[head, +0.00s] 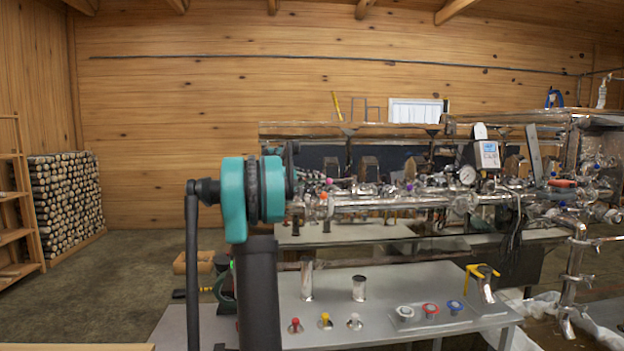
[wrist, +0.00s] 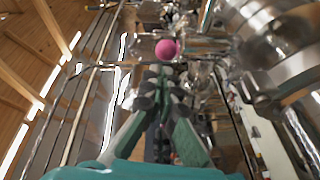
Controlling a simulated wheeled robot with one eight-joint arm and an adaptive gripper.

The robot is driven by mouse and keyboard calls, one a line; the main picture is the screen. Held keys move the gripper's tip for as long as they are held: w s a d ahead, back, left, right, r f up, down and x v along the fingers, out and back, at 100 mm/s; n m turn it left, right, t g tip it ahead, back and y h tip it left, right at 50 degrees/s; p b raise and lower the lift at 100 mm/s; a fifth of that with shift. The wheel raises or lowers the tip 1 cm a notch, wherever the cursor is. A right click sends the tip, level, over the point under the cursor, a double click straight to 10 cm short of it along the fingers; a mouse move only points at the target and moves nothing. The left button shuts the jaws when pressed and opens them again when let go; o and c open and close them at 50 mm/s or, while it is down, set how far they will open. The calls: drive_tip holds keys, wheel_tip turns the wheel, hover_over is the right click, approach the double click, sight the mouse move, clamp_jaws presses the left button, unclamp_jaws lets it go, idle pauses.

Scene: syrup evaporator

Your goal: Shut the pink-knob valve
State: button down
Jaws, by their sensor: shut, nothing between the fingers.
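The pink knob (wrist: 167,49) is a round ball in the upper middle of the wrist view, among shiny metal pipes. My gripper (wrist: 159,78) has its fingers shut together with nothing between them. Its fingertips point toward the pink knob and appear just below it in the picture; I cannot tell whether they touch it. The valve body under the knob is mostly hidden by the fingers and blurred.
The evaporator pipework (head: 400,200) runs across the right half of the head view. In front, a grey table (head: 380,322) carries metal cups, small coloured knobs and round buttons. A large metal cylinder (wrist: 262,32) fills the wrist view's upper right. Open floor lies at left.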

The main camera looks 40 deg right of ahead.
drive_tip(key=shift+s, duration=0.15)
drive_tip(key=shift+s+a, duration=0.3)
drive_tip(key=shift+s, duration=0.6)
drive_tip(key=shift+w, duration=0.1)
